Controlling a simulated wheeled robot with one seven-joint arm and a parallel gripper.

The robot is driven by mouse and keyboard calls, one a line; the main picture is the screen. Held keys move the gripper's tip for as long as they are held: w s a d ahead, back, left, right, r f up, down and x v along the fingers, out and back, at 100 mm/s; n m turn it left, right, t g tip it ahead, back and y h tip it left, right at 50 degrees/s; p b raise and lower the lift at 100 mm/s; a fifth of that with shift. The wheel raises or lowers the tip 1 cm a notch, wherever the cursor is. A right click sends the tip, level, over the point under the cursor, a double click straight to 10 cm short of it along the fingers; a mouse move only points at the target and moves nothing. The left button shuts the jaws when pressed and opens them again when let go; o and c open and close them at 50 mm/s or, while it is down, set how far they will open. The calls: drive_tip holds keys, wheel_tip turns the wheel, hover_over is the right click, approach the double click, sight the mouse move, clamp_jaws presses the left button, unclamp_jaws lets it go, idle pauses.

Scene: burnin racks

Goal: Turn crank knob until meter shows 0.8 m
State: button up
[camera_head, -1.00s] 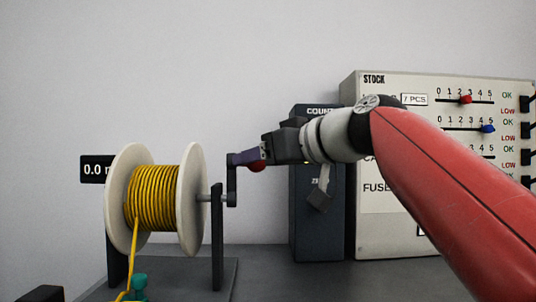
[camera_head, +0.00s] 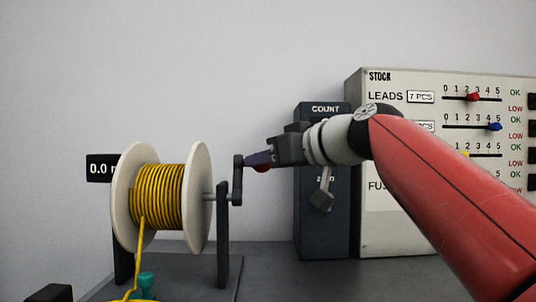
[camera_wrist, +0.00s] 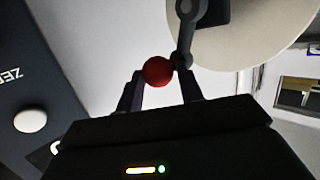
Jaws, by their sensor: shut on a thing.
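The reel (camera_head: 200,190) of yellow cable (camera_head: 158,197) has white flanges and stands on a dark base. Its dark crank arm (camera_head: 238,180) points upward from the axle at the reel's right side. My gripper (camera_head: 257,160) is shut on the red crank knob (camera_head: 263,168) at the top of the crank. In the wrist view the red knob (camera_wrist: 158,71) sits between the two fingers, with the crank arm (camera_wrist: 186,35) beside it. The black meter (camera_head: 101,168) behind the reel shows "0.0"; its right end is hidden by the flange.
A dark COUNT box (camera_head: 322,225) with a lever stands right of the reel, behind my wrist. A pale STOCK panel (camera_head: 400,235) with sliders stands further right, partly covered by my red arm. A teal object (camera_head: 146,284) is below the reel.

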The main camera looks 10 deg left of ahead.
drive_tip(key=shift+w+f, duration=0.15)
drive_tip(key=shift+w, duration=0.05)
drive_tip(key=shift+w+a+f, duration=0.25)
drive_tip(key=shift+w+f, duration=0.5)
drive_tip(key=shift+w, duration=0.2)
drive_tip(key=shift+w+a+f+b, duration=0.1)
drive_tip(key=shift+w+f+b, duration=0.2)
drive_tip(key=shift+f+b, duration=0.25)
drive_tip(key=shift+w+a+f+b, duration=0.1)
drive_tip(key=shift+w+f+b, duration=0.15)
drive_tip(key=shift+f+b, duration=0.3)
drive_tip(key=shift+f, duration=0.15)
wheel_tip(320, 180, down, 2)
drive_tip(key=shift+w+f+b, duration=0.1)
drive_tip(key=shift+f+b, duration=0.15)
drive_tip(key=shift+b, duration=1)
